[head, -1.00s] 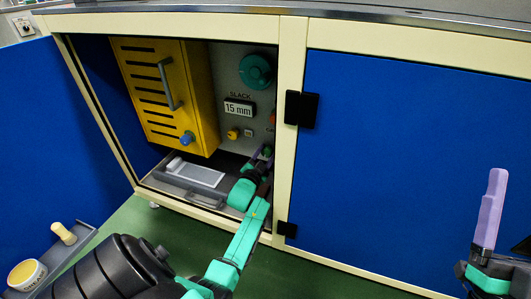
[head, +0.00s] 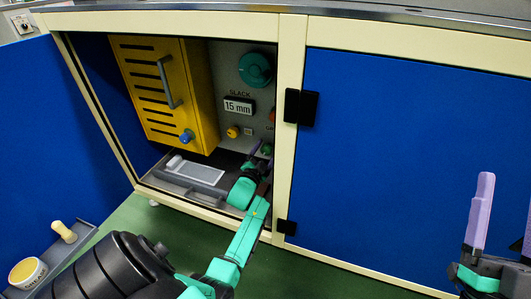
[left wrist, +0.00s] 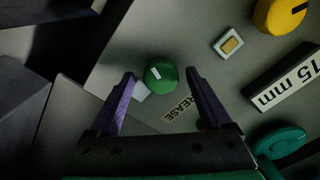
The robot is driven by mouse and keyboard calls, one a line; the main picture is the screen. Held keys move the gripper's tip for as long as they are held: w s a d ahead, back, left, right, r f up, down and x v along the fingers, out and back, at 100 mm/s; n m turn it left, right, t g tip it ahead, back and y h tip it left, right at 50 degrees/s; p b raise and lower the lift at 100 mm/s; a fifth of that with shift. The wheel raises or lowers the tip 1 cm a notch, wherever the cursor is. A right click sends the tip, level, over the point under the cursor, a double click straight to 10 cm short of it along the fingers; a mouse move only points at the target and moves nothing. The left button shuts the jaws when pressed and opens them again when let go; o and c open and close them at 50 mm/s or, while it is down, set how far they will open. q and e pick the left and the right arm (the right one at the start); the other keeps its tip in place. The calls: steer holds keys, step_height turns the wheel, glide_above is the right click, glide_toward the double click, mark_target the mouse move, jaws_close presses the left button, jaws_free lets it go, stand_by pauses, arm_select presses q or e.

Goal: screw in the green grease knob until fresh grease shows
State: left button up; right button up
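The green grease knob (left wrist: 160,74) is on the grey panel beside the partly covered label "GREASE" (left wrist: 176,109). A small white patch (left wrist: 141,91) shows next to the knob, partly behind a finger. In the left wrist view my left gripper (left wrist: 161,76) is open, with its purple fingers on either side of the knob and gaps to both. In the head view the left gripper (head: 260,151) reaches into the cabinet, and the knob (head: 267,149) is a small green spot by it. My right gripper (head: 504,205) is open and empty, upright at the lower right.
The panel carries a "15 mm" display (head: 239,106), a teal wheel (head: 255,69) and a yellow knob (head: 233,132). A yellow slotted box (head: 155,85) stands to the left. A pale tray (head: 194,172) lies on the cabinet floor. A blue door (head: 400,150) and frame post (head: 288,120) bound the right.

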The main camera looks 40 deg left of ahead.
arm_select(q)
steer(key=shift+r, duration=0.1)
steer(key=shift+s+d, duration=0.1)
steer(key=shift+s, duration=0.05)
steer(key=shift+p+v, duration=0.7)
steer(key=shift+v, duration=0.35)
steer(key=p+v, duration=0.1)
steer(key=v, duration=0.1)
steer(key=shift+s+d, duration=0.1)
steer(key=shift+s, duration=0.15)
arm_select(e)
step_height(320, 180, down, 23)
steer(key=a+m+g+h, duration=0.2)
steer(key=a+g+h, duration=0.1)
steer(key=g, duration=0.4)
arm_select(q)
steer(key=p, duration=0.4)
glide_toward(266, 151)
steer(key=v, duration=0.5)
arm_select(e)
steer(key=s+f+g, duration=0.6)
steer(key=s+f, duration=0.5)
steer(key=f, duration=0.1)
steer(key=shift+a+f+h, duration=0.25)
steer(key=shift+a+h, duration=0.05)
steer(key=shift+h, duration=0.1)
arm_select(q)
steer(key=shift+d, duration=0.1)
arm_select(e)
steer(key=shift+s, duration=0.15)
